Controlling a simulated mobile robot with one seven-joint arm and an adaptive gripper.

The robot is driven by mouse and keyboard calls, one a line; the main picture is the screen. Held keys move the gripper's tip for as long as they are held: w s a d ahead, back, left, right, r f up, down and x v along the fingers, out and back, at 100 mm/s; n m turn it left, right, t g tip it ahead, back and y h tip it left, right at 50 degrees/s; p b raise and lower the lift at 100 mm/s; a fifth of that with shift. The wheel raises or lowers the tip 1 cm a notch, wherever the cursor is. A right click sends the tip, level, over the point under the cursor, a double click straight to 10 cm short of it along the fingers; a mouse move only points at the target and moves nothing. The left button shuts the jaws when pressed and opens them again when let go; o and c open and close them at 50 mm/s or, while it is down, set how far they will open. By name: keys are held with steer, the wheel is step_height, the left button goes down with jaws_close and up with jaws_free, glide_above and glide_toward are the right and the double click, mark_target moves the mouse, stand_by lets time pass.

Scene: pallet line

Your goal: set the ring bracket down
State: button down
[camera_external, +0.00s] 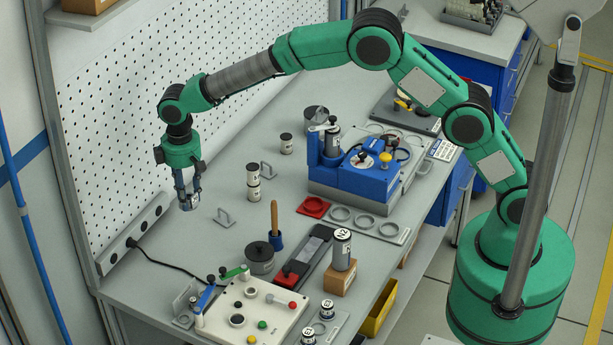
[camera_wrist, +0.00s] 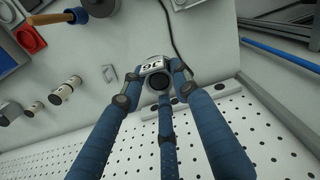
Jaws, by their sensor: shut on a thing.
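My gripper (camera_external: 188,190) has slim blue fingers pointing down at the back left of the workbench, near the pegboard. In the wrist view my gripper (camera_wrist: 160,90) has its fingertips closed around a small light-grey piece, the ring bracket (camera_wrist: 153,67). It shows a pale face with dark characters and a dark round part facing the camera. The fingers hide much of its shape. In the external view the ring bracket (camera_external: 189,206) is small and partly covered by the fingers. I cannot tell whether it touches the workbench (camera_external: 170,285) or hangs just above it.
A long grey socket rail (camera_external: 135,240) with a black cable lies to the left. The pegboard (camera_external: 120,110) rises behind. Bare bench lies in front of my gripper.

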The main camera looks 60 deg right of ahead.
steer(key=p, duration=0.1)
glide_above(167, 287)
step_height(167, 287, down, 2)
step_height(167, 287, down, 11)
steer(key=shift+n, duration=0.3)
steer(key=shift+a+f, duration=0.1)
steer(key=shift+f, duration=0.05)
steer(key=shift+f, duration=3.05)
steer(key=shift+f, duration=1.85)
steer(key=shift+f, duration=0.2)
